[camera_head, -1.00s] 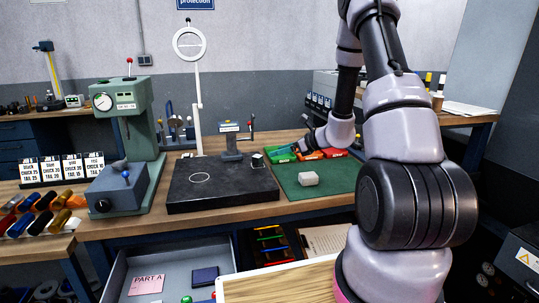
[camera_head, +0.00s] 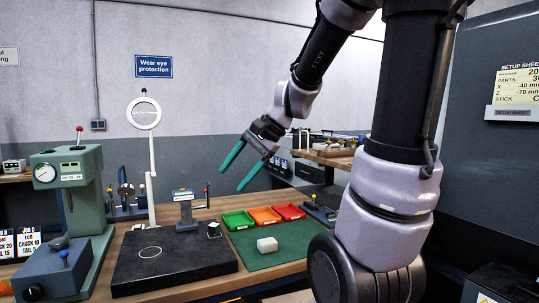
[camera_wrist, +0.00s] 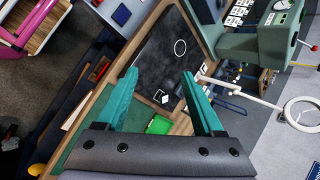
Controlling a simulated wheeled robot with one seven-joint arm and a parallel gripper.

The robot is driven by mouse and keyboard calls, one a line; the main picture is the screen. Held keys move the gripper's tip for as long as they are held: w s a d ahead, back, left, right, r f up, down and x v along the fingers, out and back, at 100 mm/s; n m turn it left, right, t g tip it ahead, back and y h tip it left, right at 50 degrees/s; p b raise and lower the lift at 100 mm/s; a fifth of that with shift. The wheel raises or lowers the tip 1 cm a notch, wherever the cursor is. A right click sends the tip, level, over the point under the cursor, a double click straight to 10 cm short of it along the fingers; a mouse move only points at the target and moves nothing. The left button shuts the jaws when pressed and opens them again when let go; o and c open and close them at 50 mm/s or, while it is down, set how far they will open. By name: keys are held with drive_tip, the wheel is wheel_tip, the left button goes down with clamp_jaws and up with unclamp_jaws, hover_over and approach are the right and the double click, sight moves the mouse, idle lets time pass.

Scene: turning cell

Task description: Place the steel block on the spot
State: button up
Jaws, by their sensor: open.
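The ring also shows in the wrist view (camera_wrist: 180,47). My gripper (camera_head: 231,180) is open and empty, with teal fingers, raised well above the bench and apart from the block. The fingers spread wide in the wrist view (camera_wrist: 158,75). I cannot make out the pale block there.
A green tray (camera_head: 237,220), an orange tray (camera_head: 265,216) and a red tray (camera_head: 290,212) stand behind the block. A small dark cube (camera_head: 214,230) and a gauge stand (camera_head: 187,210) are at the plate's back right. A green press (camera_head: 75,190) and a magnifier (camera_head: 144,113) stand further left.

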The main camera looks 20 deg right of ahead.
drive_tip(key=s+d+r+n+t+h, duration=0.3)
drive_tip(key=s+d+r+n+h, duration=0.1)
drive_tip(key=s, duration=0.4)
drive_tip(key=shift+s+d+r+n+h, duration=0.35)
drive_tip(key=shift+d+r+n, duration=0.2)
drive_tip(key=shift+r+n, duration=0.4)
drive_tip(key=shift+f, duration=0.1)
drive_tip(key=shift+c, duration=0.2)
